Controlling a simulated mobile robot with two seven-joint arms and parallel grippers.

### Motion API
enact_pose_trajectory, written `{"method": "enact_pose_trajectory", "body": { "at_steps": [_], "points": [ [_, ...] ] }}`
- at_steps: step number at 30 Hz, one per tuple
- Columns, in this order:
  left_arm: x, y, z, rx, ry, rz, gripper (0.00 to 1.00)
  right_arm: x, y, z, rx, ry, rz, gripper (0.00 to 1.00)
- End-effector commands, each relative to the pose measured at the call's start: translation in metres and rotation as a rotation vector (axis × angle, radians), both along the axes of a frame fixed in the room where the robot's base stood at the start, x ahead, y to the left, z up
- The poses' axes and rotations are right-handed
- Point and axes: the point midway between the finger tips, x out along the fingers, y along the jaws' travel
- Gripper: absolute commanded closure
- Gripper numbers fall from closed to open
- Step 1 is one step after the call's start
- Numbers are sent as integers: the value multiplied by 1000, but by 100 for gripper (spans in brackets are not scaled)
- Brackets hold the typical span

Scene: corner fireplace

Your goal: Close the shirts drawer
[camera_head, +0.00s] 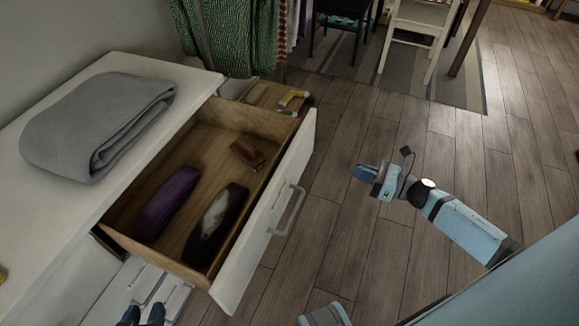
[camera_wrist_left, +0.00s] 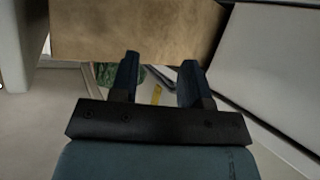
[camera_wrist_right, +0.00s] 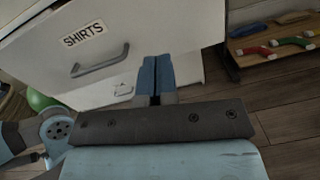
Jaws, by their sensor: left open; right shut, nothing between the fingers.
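The shirts drawer (camera_head: 262,235) is pulled out of the white dresser, its wooden inside showing. A purple folded item (camera_head: 167,203), a dark and white folded item (camera_head: 215,222) and a small brown item (camera_head: 247,153) lie in it. Its white front carries a SHIRTS label (camera_wrist_right: 84,34) and a grey handle (camera_wrist_right: 100,62). My right gripper (camera_head: 366,174) is shut and empty, out in front of the drawer; its fingers (camera_wrist_right: 156,74) point towards the white front. My left gripper (camera_head: 143,314) is open and empty beside the drawer's near side; its fingers (camera_wrist_left: 158,80) point towards a wooden drawer panel (camera_wrist_left: 135,30).
A folded grey cloth (camera_head: 98,122) lies on the dresser top (camera_head: 110,63). Another handle (camera_wrist_right: 123,88) sits lower on the dresser. A low wooden rack (camera_wrist_right: 275,55) with coloured items stands beyond the drawer. The wooden floor (camera_head: 340,235) in front is clear.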

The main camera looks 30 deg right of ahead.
Motion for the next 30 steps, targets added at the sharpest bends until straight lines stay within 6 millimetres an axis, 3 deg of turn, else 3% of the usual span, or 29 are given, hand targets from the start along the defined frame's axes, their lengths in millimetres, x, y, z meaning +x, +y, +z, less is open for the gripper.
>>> {"method": "enact_pose_trajectory", "body": {
  "at_steps": [1, 8, 24, 30],
  "points": [
    [0, -1, -9, -3, -3, -1, 57, 1, -5, -10, -54, -36, 20, 100],
    [0, -1, -7, -7, -6, -2, 57, 10, -3, -8, -133, -97, 52, 100],
    [4, -5, -2, -28, -41, -6, 57, 88, 66, -8, -129, -95, 49, 100],
    [5, -6, 1, -36, -56, -7, 57, 104, 81, -9, -128, -93, 49, 100]
  ]
}}
